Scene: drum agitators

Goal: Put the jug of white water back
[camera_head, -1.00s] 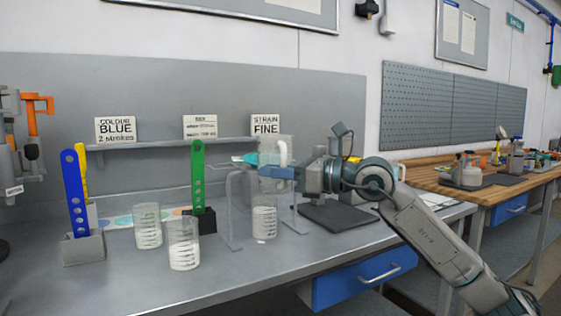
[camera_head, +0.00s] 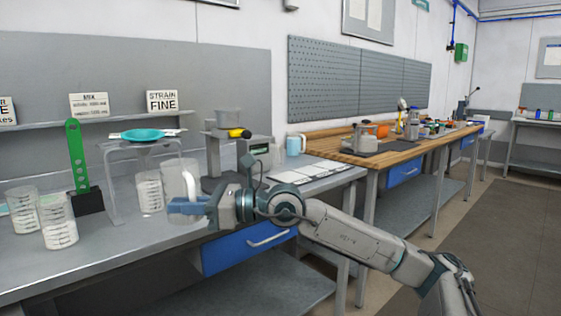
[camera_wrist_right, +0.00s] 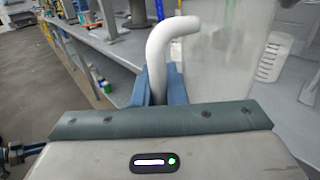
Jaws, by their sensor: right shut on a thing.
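The jug (camera_head: 175,178) is a clear, pale vessel with a thick white handle. My right gripper (camera_head: 185,207) is shut on this handle, and the jug is upright at the bench's front side, right of the clear strainer stand. I cannot tell whether its base touches the bench. In the right wrist view the white handle (camera_wrist_right: 165,48) rises between the blue fingers, with the see-through jug wall (camera_wrist_right: 215,45) to its right. How much liquid it holds is unclear. My left gripper is not in view.
Two beakers (camera_head: 58,225) (camera_head: 23,210) and a green paddle in a black holder (camera_head: 88,202) stand left. A grey device (camera_head: 222,145) and a light blue mug (camera_head: 294,145) are behind right.

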